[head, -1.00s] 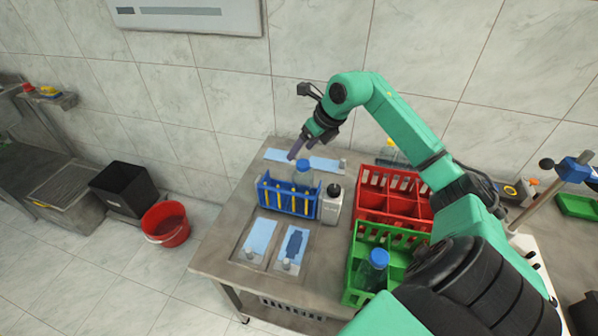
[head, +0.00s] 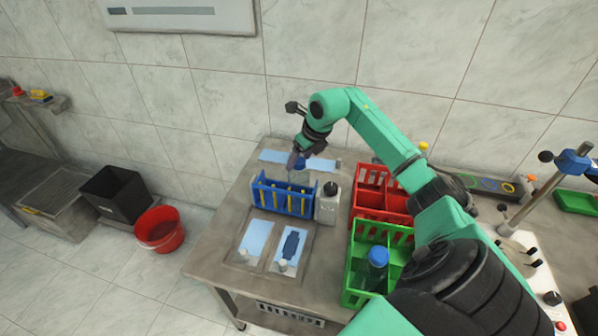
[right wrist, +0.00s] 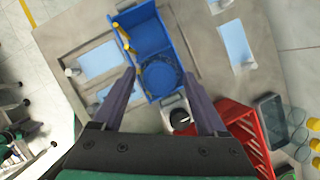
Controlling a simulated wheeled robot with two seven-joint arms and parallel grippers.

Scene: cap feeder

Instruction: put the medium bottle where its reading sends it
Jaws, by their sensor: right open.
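A clear bottle with a blue cap (head: 300,164) stands at the blue rack (head: 262,195), partly hidden by the rack and my gripper; I cannot read any label on it. My right gripper (head: 296,160) is open just above the cap. In the right wrist view, the round blue cap (right wrist: 160,75) appears between the spread fingers of my right gripper (right wrist: 159,73), apart from both. Another blue-capped bottle (head: 377,262) stands in the green crate (head: 350,297). My left gripper is out of view.
A red crate (head: 369,213) with empty-looking compartments stands behind the green one. Pale blue pads (head: 256,238) lie at the table's front and back, one with a dark bottle-like shape (head: 292,244). A red bucket (head: 160,229) and black bin (head: 116,195) stand on the floor.

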